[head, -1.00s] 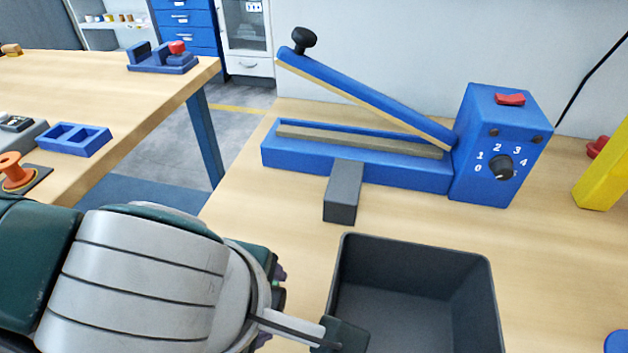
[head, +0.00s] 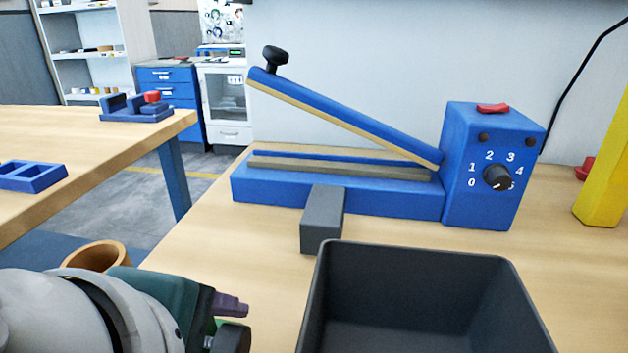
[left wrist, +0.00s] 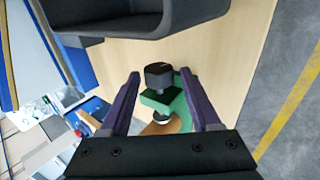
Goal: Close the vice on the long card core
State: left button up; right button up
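A green body with a black block (left wrist: 158,74) on its end, which I take to be the vice (left wrist: 178,106), is in the left wrist view. In the head view its black end (head: 232,339) shows at the bottom edge. The open end of a brown tube, likely the card core (head: 97,254), shows behind my left arm; a brown part also shows beyond the green body in the wrist view. My left gripper (left wrist: 160,76) is open, its purple fingers apart on both sides of the black block. I cannot tell whether they touch it. My right gripper is not in view.
A dark grey bin (head: 420,255) stands right of my left gripper. Behind it are a grey block (head: 322,232) and a blue sealer with a raised arm (head: 340,115) and a dial box (head: 490,150). A yellow post (head: 602,185) stands far right. Another table (head: 60,135) is at left.

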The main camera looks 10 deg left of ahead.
pick_arm(q)
jog(key=shift+s+d+f, duration=0.2)
jog(key=shift+s+d, duration=0.3)
jog(key=shift+s, duration=0.05)
jog(key=c, duration=0.6)
jog(key=shift+w+a+r+g+p, duration=0.15)
jog(key=shift+w+r+g+p, duration=0.15)
jog(key=shift+g+p, duration=0.1)
jog(key=shift+w+a+r+g+p, duration=0.15)
jog(key=shift+w+a+g+p, duration=0.1)
jog(key=shift+w+g+p, duration=0.2)
jog(key=shift+c, duration=0.7)
jog(key=shift+r+g, duration=0.1)
jog(key=shift+g, duration=0.35)
jog(key=shift+w+g+p, duration=0.1)
jog(key=shift+g+p, duration=0.25)
jog(key=shift+g, duration=0.25)
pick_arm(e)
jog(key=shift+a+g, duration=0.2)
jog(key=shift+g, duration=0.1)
pick_arm(q)
jog(key=shift+w+g, duration=0.2)
jog(key=shift+g, duration=0.3)
jog(key=shift+w+g, duration=0.25)
jog(key=shift+g, duration=0.65)
jog(key=shift+s+g, duration=0.1)
jog(key=shift+g, duration=0.3)
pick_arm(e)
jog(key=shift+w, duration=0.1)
